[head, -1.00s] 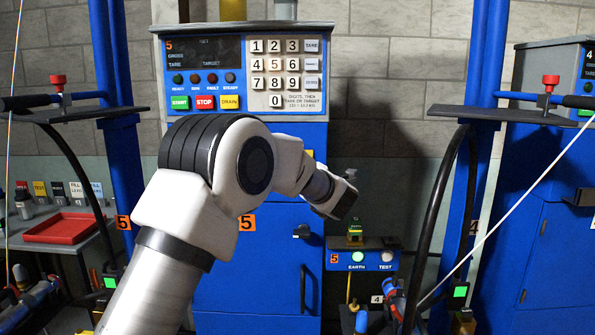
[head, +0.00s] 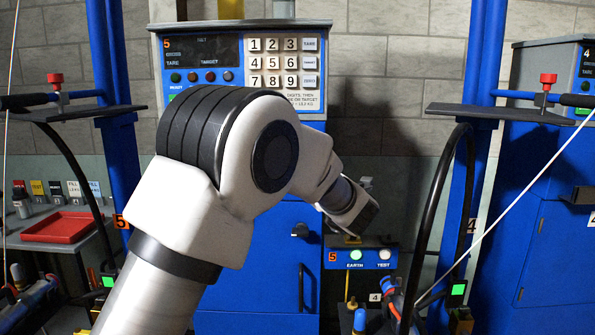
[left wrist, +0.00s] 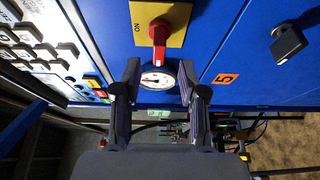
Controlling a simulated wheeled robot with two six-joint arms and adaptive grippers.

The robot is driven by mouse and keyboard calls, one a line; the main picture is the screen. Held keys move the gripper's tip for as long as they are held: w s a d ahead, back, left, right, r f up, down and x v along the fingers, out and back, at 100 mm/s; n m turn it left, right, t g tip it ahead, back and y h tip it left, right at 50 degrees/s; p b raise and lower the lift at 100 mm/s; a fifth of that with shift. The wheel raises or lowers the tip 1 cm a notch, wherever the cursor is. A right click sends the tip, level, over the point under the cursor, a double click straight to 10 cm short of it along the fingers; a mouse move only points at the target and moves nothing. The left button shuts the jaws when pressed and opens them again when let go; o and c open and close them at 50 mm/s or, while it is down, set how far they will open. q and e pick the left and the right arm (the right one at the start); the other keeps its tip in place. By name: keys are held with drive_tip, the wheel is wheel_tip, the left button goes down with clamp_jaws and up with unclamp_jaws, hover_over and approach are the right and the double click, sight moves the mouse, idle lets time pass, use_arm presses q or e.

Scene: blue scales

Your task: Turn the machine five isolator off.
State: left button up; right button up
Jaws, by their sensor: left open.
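The isolator is a red rotary handle (left wrist: 159,36) on a yellow plate (left wrist: 177,14) in the left wrist view, where the picture is turned sideways. The word ON shows left of the handle, whose grip end points down the picture. A second position label cannot be read. My left gripper (left wrist: 162,92) is open and empty, its two fingers apart below the handle and not touching it. In the head view my left arm covers the middle of the blue machine five cabinet (head: 255,255), hiding the isolator and my fingertips. My right gripper is not in view.
A round gauge (left wrist: 158,80) shows between my fingers, below the handle. The machine five keypad panel (head: 240,60) stands above my arm. A black cabinet handle (left wrist: 288,42) sticks out. A box with EARTH and TEST lamps (head: 361,256) lies right of the cabinet.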

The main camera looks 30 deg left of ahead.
use_arm(q)
drive_tip(key=v, duration=0.5)
